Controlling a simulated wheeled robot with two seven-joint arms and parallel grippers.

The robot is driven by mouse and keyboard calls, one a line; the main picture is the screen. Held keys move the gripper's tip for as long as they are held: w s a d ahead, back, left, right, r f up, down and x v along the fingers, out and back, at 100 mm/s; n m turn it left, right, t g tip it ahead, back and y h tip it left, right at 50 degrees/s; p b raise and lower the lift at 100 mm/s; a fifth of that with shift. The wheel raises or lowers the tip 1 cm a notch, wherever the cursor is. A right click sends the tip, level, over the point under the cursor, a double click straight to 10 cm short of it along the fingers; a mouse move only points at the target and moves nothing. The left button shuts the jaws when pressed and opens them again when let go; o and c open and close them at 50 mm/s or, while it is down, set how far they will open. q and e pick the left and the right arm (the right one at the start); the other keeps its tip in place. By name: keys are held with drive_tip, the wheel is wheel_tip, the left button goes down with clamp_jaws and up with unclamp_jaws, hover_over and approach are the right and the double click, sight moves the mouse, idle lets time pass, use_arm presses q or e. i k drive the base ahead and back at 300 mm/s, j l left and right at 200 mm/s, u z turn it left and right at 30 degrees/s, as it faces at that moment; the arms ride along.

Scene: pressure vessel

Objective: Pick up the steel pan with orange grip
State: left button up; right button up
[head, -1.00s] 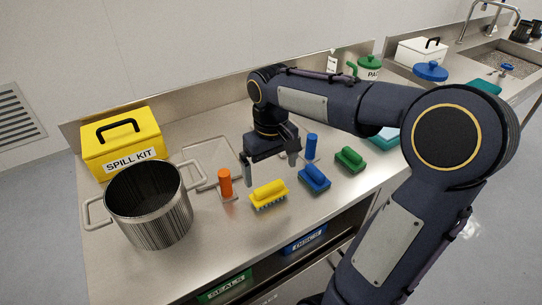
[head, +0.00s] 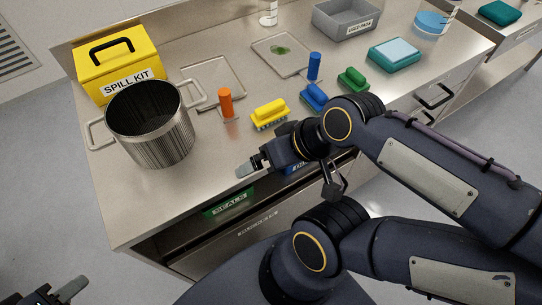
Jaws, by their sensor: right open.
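The steel pan (head: 201,66) lies flat on the steel worktop, to the right of the large pot. Its orange grip (head: 225,103) stands upright at the pan's near edge. My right gripper (head: 290,180) is at the worktop's front edge, below and right of the orange grip and apart from it. It is open, with nothing seen between its fingers. My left gripper (head: 58,291) is only partly in view at the bottom left corner, over the floor. Its jaw opening is not clear.
A ribbed steel pot (head: 152,130) and a yellow spill kit (head: 120,65) stand left of the pan. Yellow (head: 269,113), blue (head: 313,97) and green (head: 353,79) brushes lie to its right. A second pan (head: 274,48) with a blue grip (head: 315,66) lies farther right.

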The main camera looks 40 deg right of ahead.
sight(216, 76)
drive_tip(key=l+u, duration=0.3)
drive_tip(key=k+l+u, duration=0.25)
drive_tip(key=l, duration=0.2)
drive_tip(key=l+u, duration=0.3)
drive_tip(key=k+l+u, duration=0.4)
drive_tip(key=l+u, duration=0.15)
drive_tip(key=l, duration=0.15)
